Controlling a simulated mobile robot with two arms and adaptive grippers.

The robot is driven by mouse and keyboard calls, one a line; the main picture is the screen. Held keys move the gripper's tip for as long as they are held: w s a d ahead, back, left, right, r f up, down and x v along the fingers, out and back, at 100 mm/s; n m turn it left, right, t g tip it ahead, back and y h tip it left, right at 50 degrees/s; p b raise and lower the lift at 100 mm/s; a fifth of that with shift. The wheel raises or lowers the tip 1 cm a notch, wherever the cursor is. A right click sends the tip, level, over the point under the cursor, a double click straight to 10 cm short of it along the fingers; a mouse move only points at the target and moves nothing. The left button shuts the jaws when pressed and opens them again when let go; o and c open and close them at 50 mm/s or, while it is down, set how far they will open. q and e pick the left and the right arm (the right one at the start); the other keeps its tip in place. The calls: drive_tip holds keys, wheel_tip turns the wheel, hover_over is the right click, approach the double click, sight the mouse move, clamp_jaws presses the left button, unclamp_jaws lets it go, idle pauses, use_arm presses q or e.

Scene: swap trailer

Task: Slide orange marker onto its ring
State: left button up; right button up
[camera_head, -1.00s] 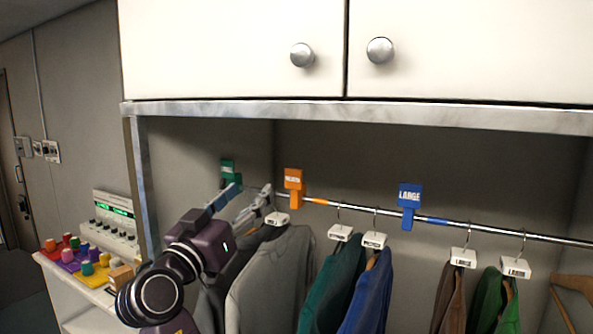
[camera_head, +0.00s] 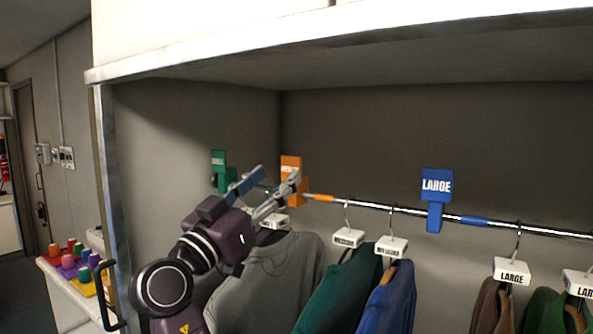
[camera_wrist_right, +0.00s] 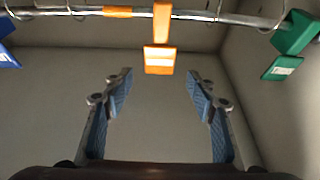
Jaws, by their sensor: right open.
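The orange marker (camera_head: 291,163) hangs on the clothes rail (camera_head: 400,210), and shows upright ahead of my gripper in the right wrist view (camera_wrist_right: 158,58). An orange ring (camera_head: 318,197) is a band on the rail, just right of the marker in the head view; it also shows left of the marker in the wrist view (camera_wrist_right: 117,12). My right gripper (camera_head: 274,182) is open and empty, its fingers partly covering the marker's lower part in the head view. In the wrist view the marker lies beyond and between the fingertips (camera_wrist_right: 160,82), apparently apart from them. My left gripper is not in view.
A green marker (camera_head: 219,170) is at the rail's left end, and a blue LARGE marker (camera_head: 436,190) with a blue ring (camera_head: 474,220) is to the right. Several garments on hangers with white labels (camera_head: 391,246) hang below. A cabinet (camera_head: 300,35) overhangs the rail.

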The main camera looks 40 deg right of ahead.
sight(290, 160)
drive_tip(key=p+x, duration=0.2)
drive_tip(key=x, duration=0.1)
drive_tip(key=p+x, duration=0.2)
drive_tip(key=x, duration=0.1)
drive_tip(key=shift+d+r, duration=0.2)
drive_tip(key=shift+r, duration=0.3)
drive_tip(key=shift+w+d, duration=0.1)
drive_tip(key=shift+d, duration=0.15)
drive_tip(key=shift+a, duration=0.15)
drive_tip(key=shift+c, duration=0.6)
clamp_jaws()
